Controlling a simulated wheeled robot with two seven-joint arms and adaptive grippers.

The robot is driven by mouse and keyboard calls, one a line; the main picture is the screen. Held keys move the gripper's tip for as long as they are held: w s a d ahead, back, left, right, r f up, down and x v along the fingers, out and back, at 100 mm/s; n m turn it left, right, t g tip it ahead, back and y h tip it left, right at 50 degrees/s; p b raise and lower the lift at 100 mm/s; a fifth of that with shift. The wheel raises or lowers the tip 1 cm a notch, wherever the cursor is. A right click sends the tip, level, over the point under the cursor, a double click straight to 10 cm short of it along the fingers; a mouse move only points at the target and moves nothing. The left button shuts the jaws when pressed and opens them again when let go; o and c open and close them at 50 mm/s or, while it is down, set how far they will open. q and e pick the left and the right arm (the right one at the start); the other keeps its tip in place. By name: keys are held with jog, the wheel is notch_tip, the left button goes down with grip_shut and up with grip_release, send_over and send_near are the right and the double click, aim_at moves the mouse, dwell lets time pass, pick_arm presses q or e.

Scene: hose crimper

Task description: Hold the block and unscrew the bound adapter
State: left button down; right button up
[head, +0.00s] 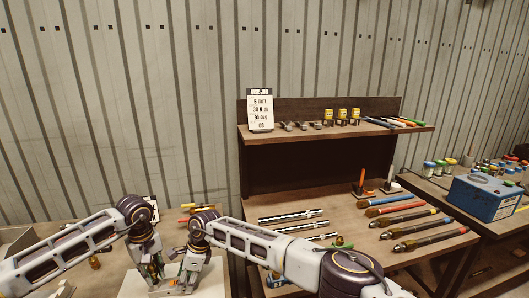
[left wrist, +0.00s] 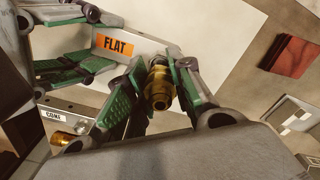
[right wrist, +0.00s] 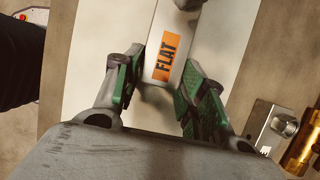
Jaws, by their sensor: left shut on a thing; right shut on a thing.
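The block is pale with an orange FLAT label; it shows in the right wrist view (right wrist: 168,30) and the left wrist view (left wrist: 108,27). My right gripper (right wrist: 160,82) is shut on the block, one green-padded finger on each side. The brass adapter (left wrist: 158,90) shows in the left wrist view, at the FLAT block's end. My left gripper (left wrist: 152,100) is shut on this adapter with green pads on both sides. In the head view my left gripper (head: 155,274) and right gripper (head: 188,274) are close together low on the bench; their held parts are mostly hidden there.
A CONE-labelled piece (left wrist: 58,115) with a brass fitting (left wrist: 62,138) lies nearby. A dark red pad (left wrist: 288,53) lies to the right. In the head view, a shelf (head: 350,133) with a card and fittings stands beyond; hoses (head: 400,210) lie on the right table. A blue box (head: 485,197) stands farther right.

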pick_arm(q)
jog(key=shift+r, duration=0.65)
jog(key=shift+r, duration=0.15)
jog(key=shift+r, duration=2.4)
pick_arm(e)
jog(key=o, duration=1.4)
jog(key=shift+r, duration=0.1)
jog(key=shift+v, duration=5.9)
